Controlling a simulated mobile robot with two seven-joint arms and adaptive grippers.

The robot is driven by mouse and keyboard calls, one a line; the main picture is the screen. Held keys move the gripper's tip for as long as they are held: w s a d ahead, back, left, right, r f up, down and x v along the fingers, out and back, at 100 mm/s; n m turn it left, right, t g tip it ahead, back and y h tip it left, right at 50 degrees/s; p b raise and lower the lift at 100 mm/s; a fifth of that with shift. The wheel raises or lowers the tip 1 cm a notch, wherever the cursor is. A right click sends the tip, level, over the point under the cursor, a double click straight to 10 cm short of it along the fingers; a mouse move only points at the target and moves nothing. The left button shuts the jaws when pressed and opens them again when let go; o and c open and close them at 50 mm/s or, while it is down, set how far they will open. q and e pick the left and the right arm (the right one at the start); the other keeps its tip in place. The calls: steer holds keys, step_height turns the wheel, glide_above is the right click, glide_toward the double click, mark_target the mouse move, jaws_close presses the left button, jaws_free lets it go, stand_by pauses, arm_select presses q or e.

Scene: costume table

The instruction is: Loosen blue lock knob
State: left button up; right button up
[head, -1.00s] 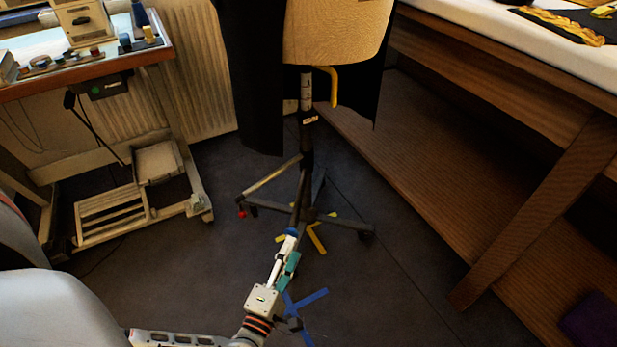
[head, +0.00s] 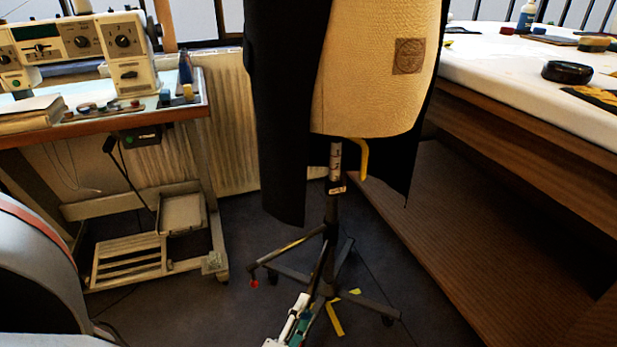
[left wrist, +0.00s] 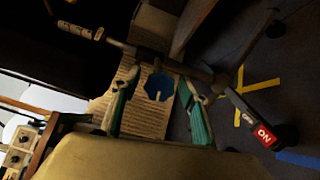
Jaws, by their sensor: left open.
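The blue lock knob (left wrist: 158,87) shows in the left wrist view. It sits between the two green-padded fingers of my left gripper (left wrist: 159,78), with a gap to each finger, against the dark pole of the stand. How far it is beyond the fingertips I cannot tell. In the head view my left gripper (head: 309,301) is at the bottom, near the lower part of the stand pole (head: 332,205); I cannot make out the knob there. The gripper is open and holds nothing. My right gripper is in neither view.
The stand carries a dress form (head: 360,85) with a black garment (head: 290,130). Its wheeled legs (head: 365,304) spread over the floor. A sewing table (head: 185,110) stands left, a long wooden table (head: 490,75) right. A red ON switch (left wrist: 265,136) shows in the wrist view.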

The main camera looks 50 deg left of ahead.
arm_select(q)
steer(key=shift+s, duration=0.1)
steer(key=c, duration=1.1)
